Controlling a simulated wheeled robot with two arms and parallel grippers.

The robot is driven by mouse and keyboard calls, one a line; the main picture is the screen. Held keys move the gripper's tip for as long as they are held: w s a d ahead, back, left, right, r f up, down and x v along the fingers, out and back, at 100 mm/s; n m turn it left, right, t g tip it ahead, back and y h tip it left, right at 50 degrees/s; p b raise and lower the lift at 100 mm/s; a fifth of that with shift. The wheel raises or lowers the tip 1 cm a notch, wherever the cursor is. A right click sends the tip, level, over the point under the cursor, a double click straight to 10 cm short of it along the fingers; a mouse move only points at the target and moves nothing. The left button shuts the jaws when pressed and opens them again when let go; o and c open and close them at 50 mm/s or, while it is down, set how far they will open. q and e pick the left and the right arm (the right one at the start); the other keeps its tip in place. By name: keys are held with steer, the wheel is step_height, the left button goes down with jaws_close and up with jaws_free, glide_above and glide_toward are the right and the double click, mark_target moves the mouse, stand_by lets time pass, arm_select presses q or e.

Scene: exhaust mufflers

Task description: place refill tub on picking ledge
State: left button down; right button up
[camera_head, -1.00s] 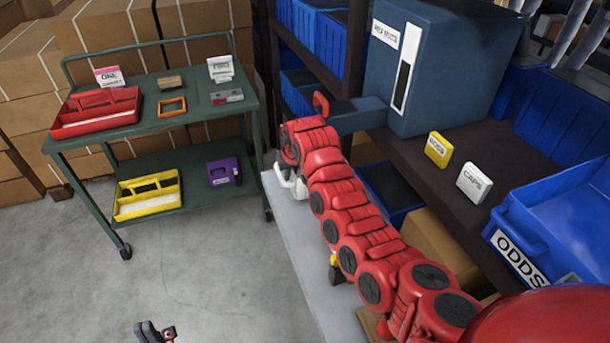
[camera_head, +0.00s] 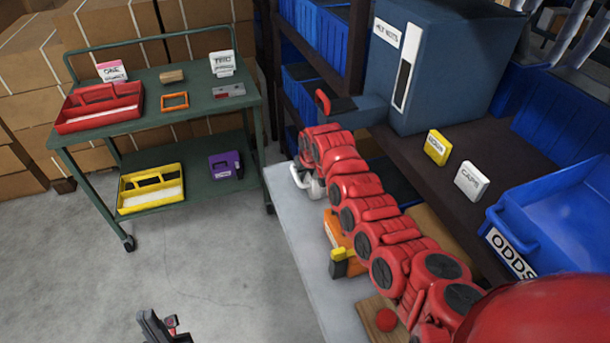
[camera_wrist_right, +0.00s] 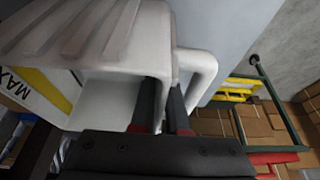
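A white tub with a loop handle (camera_head: 313,187), which looks like the refill tub, is at the far end of my right arm in the head view, mostly hidden by the arm. It fills the upper left of the right wrist view (camera_wrist_right: 125,100), with a partly seen "MAX" label. My right gripper (camera_wrist_right: 163,118) has its dark fingers on either side of a narrow white part of the tub. The pale ledge (camera_head: 292,235), likely the picking ledge, runs below the tub; I cannot tell if they touch. My left gripper (camera_head: 165,325) is low in the head view, its fingers unclear.
A green cart (camera_head: 200,113) at left holds red and yellow trays. An orange item with a yellow part (camera_head: 338,262) and a wooden block with a red knob (camera_head: 385,319) are on the ledge. A blue-grey cabinet (camera_head: 440,65) and blue ODDS bin (camera_head: 560,225) stand right.

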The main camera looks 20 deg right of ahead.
steer(key=shift+o, duration=1.4)
steer(key=shift+r, duration=0.2)
steer(key=shift+s+a+r, duration=0.1)
steer(key=shift+s+r, duration=0.05)
steer(key=shift+r, duration=0.2)
steer(key=b+v, duration=0.2)
steer(key=v, duration=0.9)
steer(key=shift+r, duration=0.1)
